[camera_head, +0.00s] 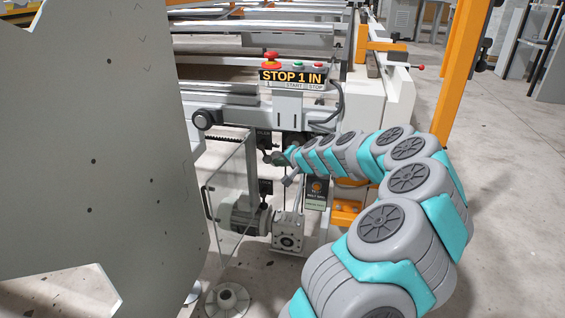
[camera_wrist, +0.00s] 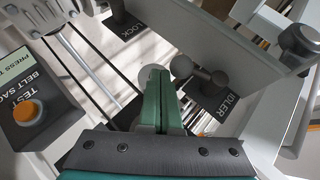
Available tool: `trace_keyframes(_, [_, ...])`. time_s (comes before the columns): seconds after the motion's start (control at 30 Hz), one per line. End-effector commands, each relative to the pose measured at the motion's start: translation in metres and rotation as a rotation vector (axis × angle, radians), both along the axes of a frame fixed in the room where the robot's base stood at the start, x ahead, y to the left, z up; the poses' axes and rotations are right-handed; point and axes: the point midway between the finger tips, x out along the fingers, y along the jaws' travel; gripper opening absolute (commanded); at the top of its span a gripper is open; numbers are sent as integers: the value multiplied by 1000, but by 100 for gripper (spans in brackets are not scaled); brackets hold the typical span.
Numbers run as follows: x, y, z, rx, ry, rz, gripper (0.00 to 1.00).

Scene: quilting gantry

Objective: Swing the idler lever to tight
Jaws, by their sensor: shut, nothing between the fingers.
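My gripper (camera_wrist: 156,73) has its green fingers together, with nothing between them. A grey lever (camera_wrist: 200,78) with rounded ends lies just right of the fingertips, over a dark plate marked IDLER (camera_wrist: 228,102). A paler round knob (camera_wrist: 147,74) shows behind the fingertips, partly hidden by them; I cannot tell whether they touch it or whether it belongs to the lever. In the head view, my gripper (camera_head: 287,156) is small, at the machine frame below the STOP 1 IN panel. The lever is not clear there.
A TEST BELT SAG box with an orange button (camera_wrist: 25,111) stands left in the wrist view. A LOCK plate (camera_wrist: 126,28) is above. Dark belts run behind the fingers. The motor (camera_head: 245,214) and gearbox (camera_head: 288,232) sit below. A large grey panel (camera_head: 95,150) blocks the left.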

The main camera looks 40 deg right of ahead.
Motion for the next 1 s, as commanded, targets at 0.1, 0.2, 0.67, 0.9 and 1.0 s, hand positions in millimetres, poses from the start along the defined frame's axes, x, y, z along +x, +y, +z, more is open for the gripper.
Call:
trace_keyframes(0.1, [4, 4, -8, -1, 0, 1, 0])
trace_keyframes(0.2, [7, 6, -11, 0, 0, -1, 0])
trace_keyframes(0.67, [9, 7, -12, 0, -1, -2, 0])
trace_keyframes(0.9, [9, 7, -12, 0, -1, -2, 0])
trace_keyframes(1.0, [9, 7, -12, -1, -1, -2, 0])
